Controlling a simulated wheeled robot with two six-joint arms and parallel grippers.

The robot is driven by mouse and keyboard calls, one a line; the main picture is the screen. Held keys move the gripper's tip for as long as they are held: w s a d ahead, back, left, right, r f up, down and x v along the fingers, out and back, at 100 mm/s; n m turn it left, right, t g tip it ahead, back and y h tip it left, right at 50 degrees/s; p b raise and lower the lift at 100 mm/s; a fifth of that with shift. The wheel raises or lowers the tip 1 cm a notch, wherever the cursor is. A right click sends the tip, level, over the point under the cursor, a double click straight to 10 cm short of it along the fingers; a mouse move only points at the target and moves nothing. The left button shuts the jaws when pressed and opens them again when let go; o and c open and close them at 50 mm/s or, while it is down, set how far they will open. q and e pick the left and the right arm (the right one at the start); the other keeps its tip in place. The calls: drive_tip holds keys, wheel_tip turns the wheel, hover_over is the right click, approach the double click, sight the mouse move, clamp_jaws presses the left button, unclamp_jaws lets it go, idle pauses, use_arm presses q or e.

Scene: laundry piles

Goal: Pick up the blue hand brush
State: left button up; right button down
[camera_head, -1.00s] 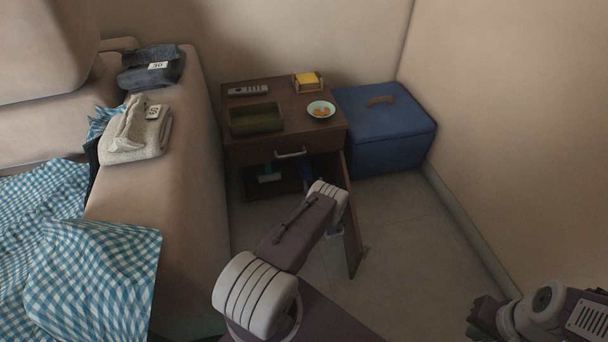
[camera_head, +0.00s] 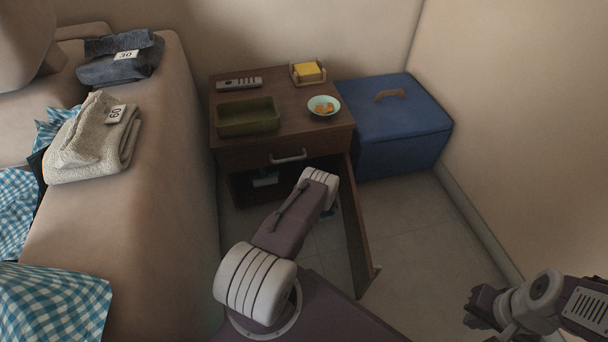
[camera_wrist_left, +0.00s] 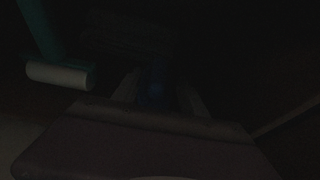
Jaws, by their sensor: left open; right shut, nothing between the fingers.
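The wrist view is very dark. In it, a dim blue shape, apparently the blue hand brush (camera_wrist_left: 156,88), shows between the fingers of my left gripper (camera_wrist_left: 161,96), which is open. I cannot tell its full outline or whether a finger touches it. In the head view my left arm reaches to the open lower compartment of the brown nightstand (camera_head: 288,144), and its own links hide the gripper and the brush. My right gripper (camera_head: 474,309) is shut and empty at the lower right, away from the nightstand.
A white roller (camera_wrist_left: 60,75) with a teal handle lies left of the brush. The open cabinet door (camera_head: 356,235) stands right of my left arm. A green tray (camera_head: 248,117), remote (camera_head: 239,83) and bowl (camera_head: 323,105) are on top. A blue box (camera_head: 400,125) stands right.

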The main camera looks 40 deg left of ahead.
sight(304, 165)
use_arm(q)
drive_tip(key=b+x, duration=0.4)
drive_tip(key=b, duration=0.1)
drive_tip(key=shift+w+a+f, duration=0.1)
drive_tip(key=shift+w+a, duration=0.05)
drive_tip(key=shift+a, duration=0.15)
drive_tip(key=shift+w+a, duration=0.15)
drive_tip(key=shift+a, duration=0.05)
drive_tip(key=shift+r, duration=0.25)
clamp_jaws()
